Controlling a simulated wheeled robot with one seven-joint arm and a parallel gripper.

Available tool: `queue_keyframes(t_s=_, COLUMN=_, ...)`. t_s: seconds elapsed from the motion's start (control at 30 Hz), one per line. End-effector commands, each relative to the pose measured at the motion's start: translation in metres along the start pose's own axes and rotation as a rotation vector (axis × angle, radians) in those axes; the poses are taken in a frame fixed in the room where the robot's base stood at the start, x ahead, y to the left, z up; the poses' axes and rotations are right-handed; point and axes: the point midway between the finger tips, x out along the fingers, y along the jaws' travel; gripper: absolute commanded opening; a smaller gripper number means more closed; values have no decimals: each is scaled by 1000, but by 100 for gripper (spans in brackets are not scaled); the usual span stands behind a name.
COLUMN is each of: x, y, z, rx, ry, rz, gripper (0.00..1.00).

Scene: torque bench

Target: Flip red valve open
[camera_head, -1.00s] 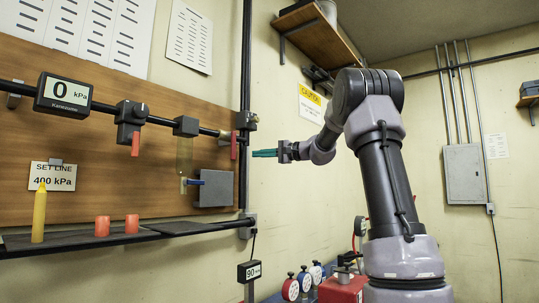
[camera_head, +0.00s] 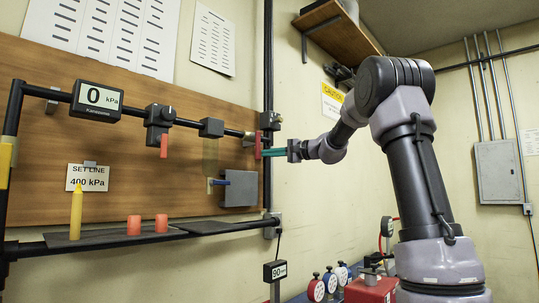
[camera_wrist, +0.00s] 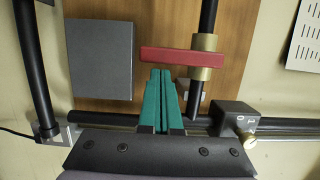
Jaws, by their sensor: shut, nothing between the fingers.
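The red valve handle (camera_head: 258,145) hangs down at the right end of the horizontal black pipe. In the wrist view, the red handle (camera_wrist: 178,56) sits on a brass fitting (camera_wrist: 205,60) and lies crosswise to the pipe. My gripper (camera_head: 263,153) has green fingers and reaches in from the right, with its tips close beside the handle. In the wrist view my gripper (camera_wrist: 160,73) has its fingertips together, just short of the handle's edge. I cannot tell whether they touch it. Nothing is between the fingers.
A gauge (camera_head: 97,100) on the pipe reads 0 kPa. Another red lever (camera_head: 164,146) hangs further left. A grey box (camera_wrist: 100,60) is beside my fingers. Below, a shelf (camera_head: 190,229) holds a yellow bottle (camera_head: 76,212) and two red cylinders.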

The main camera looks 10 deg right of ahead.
Motion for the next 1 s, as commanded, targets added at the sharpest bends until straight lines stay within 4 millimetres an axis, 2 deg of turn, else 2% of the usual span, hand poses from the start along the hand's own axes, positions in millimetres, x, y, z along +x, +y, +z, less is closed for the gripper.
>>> queue_keyframes(t_s=0.67, x=2, y=3, z=9, rx=118, ry=-1, rz=-30, gripper=0)
queue_keyframes(t_s=1.0, x=6, y=6, z=22, rx=294, ry=-2, rz=-73, gripper=0)
